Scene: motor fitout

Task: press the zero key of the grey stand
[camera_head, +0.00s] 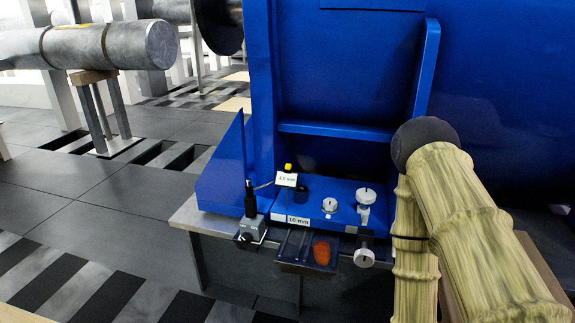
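A small grey stand (250,229) with a dark upright post (250,198) sits at the front left corner of the blue machine's ledge. A thin arm reaches right from the post toward a white tag. A dark round part shows on the stand's front face. I cannot make out which part is the zero key; it is too small to tell. My own arm comes in at the right with a pale, ridged covering and a dark rounded joint. My gripper does not show in this view, so its place relative to the stand cannot be seen.
Right of the stand are a yellow-topped pin (288,167), a "10 mm" label (298,221), silver knobs (366,196) and a dark tray (295,262) holding an orange-red piece (321,251). A tall blue machine (345,70) rises behind. Open tiled floor (120,195) lies left.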

